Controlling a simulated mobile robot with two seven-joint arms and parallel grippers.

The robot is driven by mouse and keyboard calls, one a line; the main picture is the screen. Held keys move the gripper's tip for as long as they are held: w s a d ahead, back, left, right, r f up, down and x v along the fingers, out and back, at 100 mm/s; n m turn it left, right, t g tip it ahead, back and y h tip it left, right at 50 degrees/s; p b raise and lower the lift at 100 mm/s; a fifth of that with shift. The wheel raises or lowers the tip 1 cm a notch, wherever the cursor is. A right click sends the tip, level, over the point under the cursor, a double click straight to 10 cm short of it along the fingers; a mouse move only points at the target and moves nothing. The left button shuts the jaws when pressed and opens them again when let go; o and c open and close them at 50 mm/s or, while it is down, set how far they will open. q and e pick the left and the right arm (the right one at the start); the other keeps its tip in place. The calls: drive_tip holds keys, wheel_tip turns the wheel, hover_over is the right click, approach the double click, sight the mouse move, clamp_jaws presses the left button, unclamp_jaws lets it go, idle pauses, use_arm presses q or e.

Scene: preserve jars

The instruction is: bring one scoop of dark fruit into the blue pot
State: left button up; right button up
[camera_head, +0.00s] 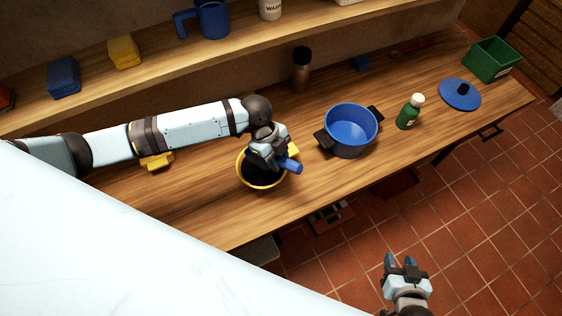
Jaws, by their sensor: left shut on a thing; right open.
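The blue pot (350,138) stands open on the wooden counter, with a dark handle on each side. It looks empty inside. To its left stands a yellow-rimmed pot (243,178) with a very dark inside, partly covered by my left arm. My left gripper (280,161) is over this yellow pot, shut on a blue handle (292,167), apparently the scoop's. The scoop's bowl is hidden, so I cannot tell whether it holds fruit. My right gripper (404,262) is open and empty, above the tiled floor in front of the counter.
A brown bottle (301,72) stands behind. The shelf (160,58) above holds a blue mug (213,20). The counter's front strip is clear.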

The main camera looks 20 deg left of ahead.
use_arm(q)
drive_tip(key=shift+w+a+r+g+h+b, duration=0.15)
drive_tip(key=shift+a+h+b, duration=0.2)
drive_tip(key=shift+h, duration=0.2)
drive_tip(key=shift+a+f+g+h+b, duration=0.1)
drive_tip(key=shift+a+g+h+b, duration=0.1)
drive_tip(key=shift+h+b, duration=0.3)
drive_tip(key=shift+w+a+r+g+h+b, duration=0.15)
drive_tip(key=shift+a+r+g+h+b, duration=0.2)
drive_tip(key=shift+h+b, duration=0.7)
drive_tip(key=shift+f+b, duration=0.65)
drive_tip(key=shift+f, duration=0.1)
drive_tip(key=shift+f+b, duration=0.8)
drive_tip(key=shift+f, duration=0.2)
wheel_tip(320, 180, down, 4)
drive_tip(key=shift+r+b, duration=0.1)
drive_tip(key=shift+b, duration=1)
drive_tip(key=shift+r, duration=0.1)
